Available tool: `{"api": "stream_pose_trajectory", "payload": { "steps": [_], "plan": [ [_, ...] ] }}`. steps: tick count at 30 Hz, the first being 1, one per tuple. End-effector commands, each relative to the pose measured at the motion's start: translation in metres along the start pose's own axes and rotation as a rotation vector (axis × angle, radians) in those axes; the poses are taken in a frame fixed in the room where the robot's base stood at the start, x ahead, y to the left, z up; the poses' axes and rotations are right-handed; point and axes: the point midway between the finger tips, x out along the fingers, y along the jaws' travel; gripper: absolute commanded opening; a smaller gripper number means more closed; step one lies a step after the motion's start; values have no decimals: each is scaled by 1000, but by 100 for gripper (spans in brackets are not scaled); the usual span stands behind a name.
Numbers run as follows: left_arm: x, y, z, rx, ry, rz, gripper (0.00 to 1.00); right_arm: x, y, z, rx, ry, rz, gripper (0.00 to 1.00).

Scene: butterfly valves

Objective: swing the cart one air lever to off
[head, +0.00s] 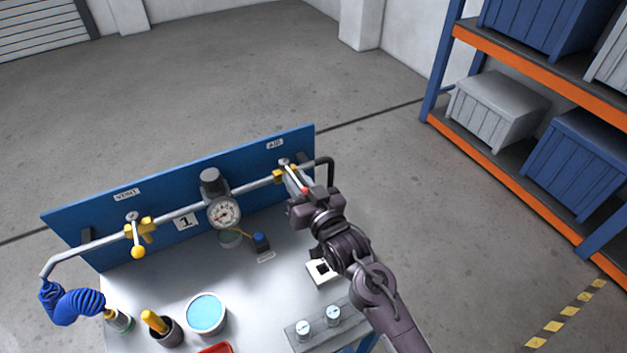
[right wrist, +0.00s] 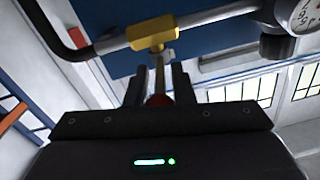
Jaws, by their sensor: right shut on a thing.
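The cart one air valve has a yellow body (head: 279,176) on the grey pipe, below the AIR label (head: 274,144). Its body also shows in the right wrist view (right wrist: 152,33). My right gripper (head: 294,180) is shut on the air lever (right wrist: 159,72). The lever stands between the two dark fingers, with its red knob at the palm end. In the head view the gripper hides most of the lever. My left gripper is out of view.
The vent valve (head: 147,229) with a yellow ball lever sits left on the same pipe. A gauge (head: 223,212) stands between the valves. A blue back panel (head: 81,213) stands behind the pipe. A tub (head: 206,313) and a grey block (head: 318,325) are on the cart top.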

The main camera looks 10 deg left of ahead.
Motion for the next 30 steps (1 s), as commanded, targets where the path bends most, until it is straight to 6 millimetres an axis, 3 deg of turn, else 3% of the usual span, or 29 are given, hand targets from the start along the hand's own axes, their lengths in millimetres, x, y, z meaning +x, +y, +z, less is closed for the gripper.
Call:
{"api": "stream_pose_trajectory", "payload": {
  "steps": [19, 20, 21, 30],
  "plan": [
    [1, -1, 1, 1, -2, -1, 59, 3, -9, 2, 0, 7, 32, 0],
    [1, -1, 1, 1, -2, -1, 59, 3, -9, 2, 0, 7, 32, 26],
    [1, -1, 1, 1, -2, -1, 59, 3, -9, 2, 0, 7, 33, 31],
    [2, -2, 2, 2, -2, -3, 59, 1, -8, 3, -1, 7, 34, 32]
  ]
}}
